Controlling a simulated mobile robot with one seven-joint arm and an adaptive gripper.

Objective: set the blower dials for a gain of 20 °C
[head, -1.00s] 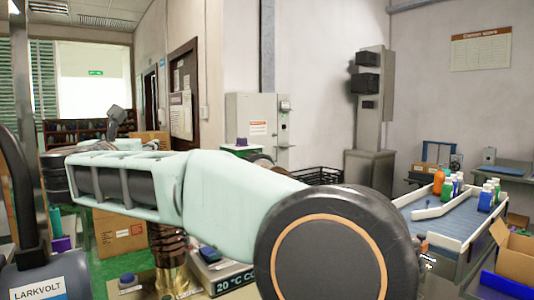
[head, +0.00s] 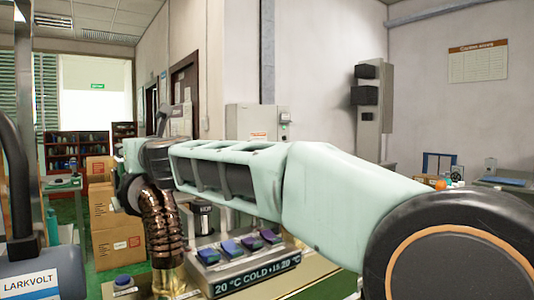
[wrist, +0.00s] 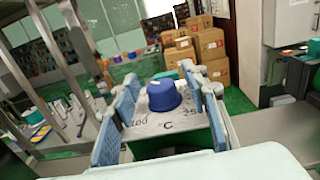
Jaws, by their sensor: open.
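In the wrist view a blue round dial (wrist: 163,95) with a small pale mark stands on a light plate (wrist: 145,127) printed with a scale, "°C" and numbers that look like 100 and 250. My gripper (wrist: 158,80) is open, its blue-padded fingers on either side of the dial; I cannot tell if they touch it. In the head view my arm hides the gripper. A blue knob (head: 123,281) sits on a pale panel at lower left, beside a copper-coloured ribbed hose (head: 160,235).
Several blue and purple blocks (head: 250,243) stand in a row above the sign. Cardboard boxes (head: 118,240) are stacked behind at left. A dark-handled LARKVOLT unit (head: 42,280) fills the lower left corner. Metal posts (wrist: 75,50) stand left in the wrist view.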

